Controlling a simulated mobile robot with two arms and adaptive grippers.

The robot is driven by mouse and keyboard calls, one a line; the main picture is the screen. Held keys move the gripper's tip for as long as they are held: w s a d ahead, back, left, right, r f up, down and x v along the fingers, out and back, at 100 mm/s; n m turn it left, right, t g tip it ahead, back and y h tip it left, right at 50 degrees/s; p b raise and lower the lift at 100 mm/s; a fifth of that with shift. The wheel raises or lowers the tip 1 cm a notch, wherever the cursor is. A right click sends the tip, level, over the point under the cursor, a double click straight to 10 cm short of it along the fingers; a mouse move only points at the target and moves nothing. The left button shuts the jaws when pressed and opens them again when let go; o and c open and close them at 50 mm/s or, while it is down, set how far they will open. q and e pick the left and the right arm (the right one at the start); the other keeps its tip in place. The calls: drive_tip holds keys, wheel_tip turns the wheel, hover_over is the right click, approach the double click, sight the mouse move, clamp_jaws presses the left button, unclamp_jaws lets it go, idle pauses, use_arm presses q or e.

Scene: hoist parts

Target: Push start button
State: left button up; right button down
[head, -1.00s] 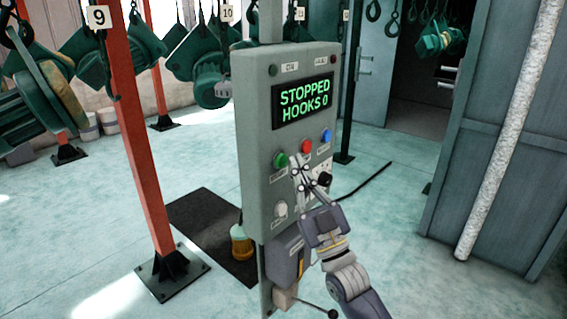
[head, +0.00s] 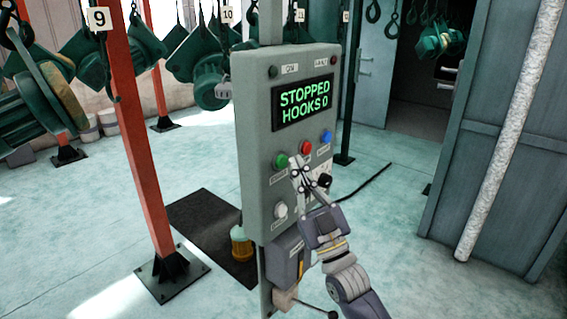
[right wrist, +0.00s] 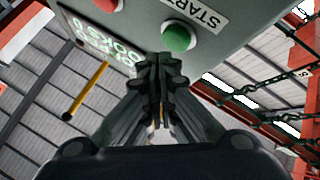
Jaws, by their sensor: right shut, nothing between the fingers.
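The grey control box (head: 255,130) stands on a post in the middle of the head view. Its screen (head: 303,101) reads "STOPPED HOOKS 0". The green start button (head: 281,161) is on the box's left side, left of a red button (head: 306,147) and a blue button (head: 326,136). In the right wrist view the green button (right wrist: 178,37) sits beside a "START" label, just beyond the fingertips. My right gripper (head: 297,167) is shut and empty, its tips close to the box, right of and slightly below the green button. Contact cannot be told. My left gripper is out of view.
A white knob (head: 281,211) and a black knob (head: 324,181) are lower on the box. A red post (head: 137,150) stands to the left, with green hoists (head: 205,65) hanging behind. A dark mat (head: 205,225) lies on the floor. Grey doors (head: 500,140) are at right.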

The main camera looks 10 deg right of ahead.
drive_tip(key=shift+w+a, duration=0.15)
drive_tip(key=shift+w+a, duration=0.15)
drive_tip(key=shift+w, duration=0.05)
idle(0.3)
